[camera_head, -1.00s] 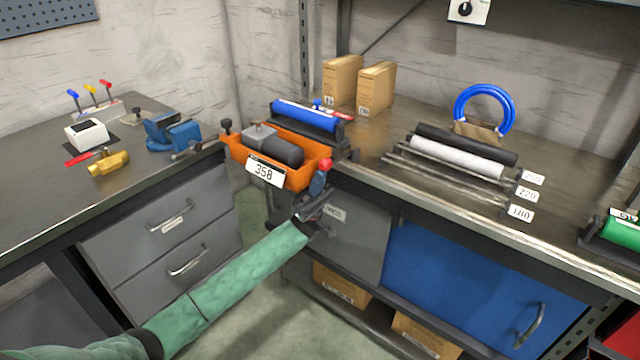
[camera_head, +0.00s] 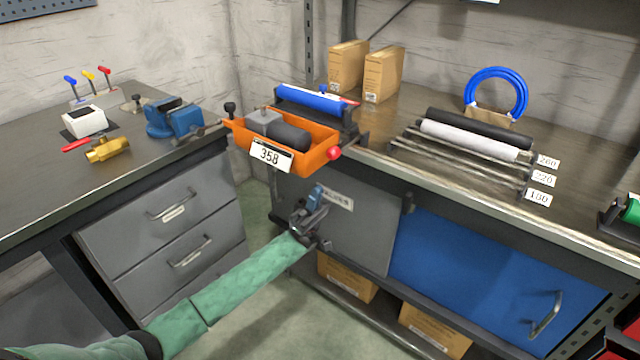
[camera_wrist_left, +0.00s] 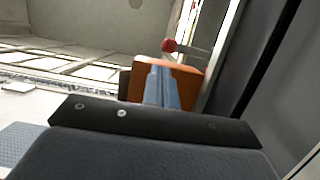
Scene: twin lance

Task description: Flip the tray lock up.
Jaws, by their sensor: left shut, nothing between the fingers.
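The orange tray (camera_head: 318,158) bridges the gap between the two benches and holds a dark cylinder (camera_head: 288,136) and a grey block (camera_head: 263,120). A red ball knob (camera_head: 334,153) is at the tray's right end, and looks like part of its lock. A black knob (camera_head: 230,107) stands upright at its left end. My left gripper (camera_head: 315,193) is shut and empty, below the red knob and apart from it. In the left wrist view the blue fingers (camera_wrist_left: 160,88) are together, with the tray (camera_wrist_left: 188,76) and red knob (camera_wrist_left: 169,45) beyond. My right gripper is out of view.
A blue roller (camera_head: 312,97) lies behind the tray. The right bench's front edge (camera_head: 440,178) and the grey cabinet front (camera_head: 355,225) are close to my left gripper. A blue vise (camera_head: 172,118) stands on the left bench. The space between the benches is open.

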